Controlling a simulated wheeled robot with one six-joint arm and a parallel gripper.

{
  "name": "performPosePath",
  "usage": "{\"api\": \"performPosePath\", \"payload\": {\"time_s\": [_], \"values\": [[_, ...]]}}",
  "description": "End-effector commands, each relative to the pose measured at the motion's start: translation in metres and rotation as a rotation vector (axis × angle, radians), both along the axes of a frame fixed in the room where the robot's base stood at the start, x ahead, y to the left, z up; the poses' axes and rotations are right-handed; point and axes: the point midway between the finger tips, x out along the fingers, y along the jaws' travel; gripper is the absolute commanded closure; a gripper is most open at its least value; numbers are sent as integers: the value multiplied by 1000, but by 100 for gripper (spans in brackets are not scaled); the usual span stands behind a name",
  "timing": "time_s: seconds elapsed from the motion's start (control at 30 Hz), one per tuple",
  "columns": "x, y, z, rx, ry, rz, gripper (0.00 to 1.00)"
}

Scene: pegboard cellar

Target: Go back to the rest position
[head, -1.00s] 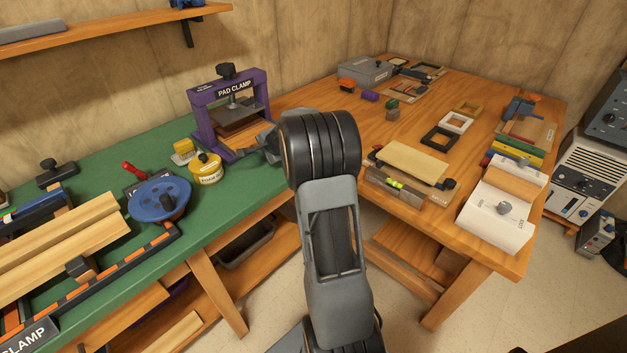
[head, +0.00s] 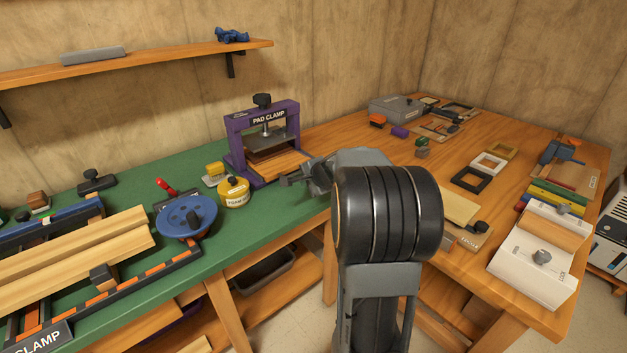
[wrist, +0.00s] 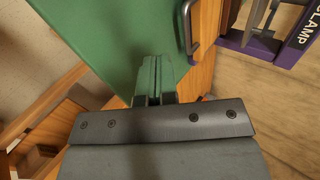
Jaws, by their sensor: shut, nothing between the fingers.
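My gripper (head: 287,181) is small and partly hidden behind my own arm in the head view, over the right end of the green bench top (head: 215,255), just right of the purple pad clamp (head: 236,146). In the wrist view its two fingers (wrist: 154,66) are together with nothing between them, above the green bench top (wrist: 110,35). The purple pad clamp (wrist: 265,47) shows at the upper right there, apart from the fingers.
A yellow foam tin (head: 234,192) and a blue round tool (head: 185,217) stand on the green bench. Long wooden boards (head: 75,245) lie in a clamp at left. The wooden table (head: 470,140) at right carries frames, a grey box (head: 396,108) and a white press (head: 530,262).

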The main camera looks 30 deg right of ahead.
Motion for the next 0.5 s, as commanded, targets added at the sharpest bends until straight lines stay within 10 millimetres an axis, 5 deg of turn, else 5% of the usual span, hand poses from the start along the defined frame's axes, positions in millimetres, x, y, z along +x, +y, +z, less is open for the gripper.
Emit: {"api": "performPosePath", "payload": {"time_s": [0.5], "values": [[-27, 2, 23, -6, 5, 18, 100]]}}
